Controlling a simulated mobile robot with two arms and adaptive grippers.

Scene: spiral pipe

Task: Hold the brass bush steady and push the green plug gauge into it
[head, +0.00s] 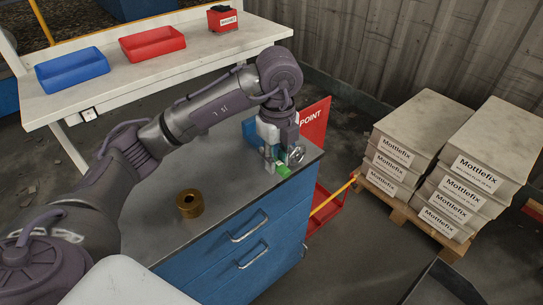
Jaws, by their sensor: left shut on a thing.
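The brass bush (190,204) stands upright on the grey cabinet top, left of its middle, with its dark bore facing up. Nothing touches it. My left gripper (276,166) is at the right end of the cabinet top, pointing down and well away from the bush. It is shut on the green plug gauge (284,171), whose bright green end shows below the fingers. Whether the gauge touches the cabinet top I cannot tell. My right gripper is out of view.
The blue drawer cabinet (222,251) has bare top around the bush. Behind is a white bench (110,84) with a blue tray (72,70), a red tray (152,44) and a small red box (223,19). Mottlefix bags (465,170) are stacked on a pallet at right.

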